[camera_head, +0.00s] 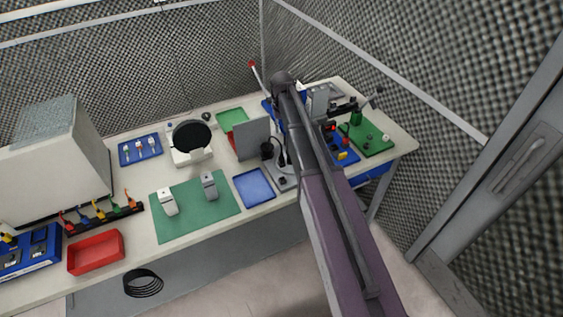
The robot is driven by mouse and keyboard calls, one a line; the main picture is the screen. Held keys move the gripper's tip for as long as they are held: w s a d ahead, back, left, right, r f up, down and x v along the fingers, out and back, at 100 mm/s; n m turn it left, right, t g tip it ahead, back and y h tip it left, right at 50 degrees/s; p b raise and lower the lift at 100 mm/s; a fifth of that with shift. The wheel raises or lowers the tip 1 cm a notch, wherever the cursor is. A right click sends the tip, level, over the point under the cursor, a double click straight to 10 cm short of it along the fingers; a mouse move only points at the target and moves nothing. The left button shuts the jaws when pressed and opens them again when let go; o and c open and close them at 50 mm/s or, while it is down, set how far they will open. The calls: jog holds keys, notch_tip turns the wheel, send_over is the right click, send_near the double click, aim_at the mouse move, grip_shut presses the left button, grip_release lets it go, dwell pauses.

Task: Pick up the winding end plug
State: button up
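I cannot single out the winding end plug in this view; it may be too small to tell or hidden behind my arm. My own purple-grey arm crosses the right half of the picture, from the bottom edge up to a dark joint over the bench. I cannot make out my gripper or its fingertips. Small dark parts stand on a grey base (284,182) just left of the arm, beside an upright grey panel (253,138).
The white bench (135,222) carries a green mat (180,227) with two grey-white devices, a blue tray (254,188), a red tray (95,252) and a green board (374,146) at the right. Foam walls enclose the back and right. A black coil (143,285) hangs below the front edge.

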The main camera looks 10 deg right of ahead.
jog(key=b, duration=0.6)
send_over(282, 157)
jog(key=shift+w+f, duration=0.2)
jog(key=shift+f, duration=1.6)
jog(key=shift+w+f, duration=0.2)
jog(key=shift+f, duration=1.55)
jog(key=shift+f+b, duration=0.1)
jog(key=shift+b, duration=0.25)
jog(key=shift+f+b, duration=2.45)
grip_shut()
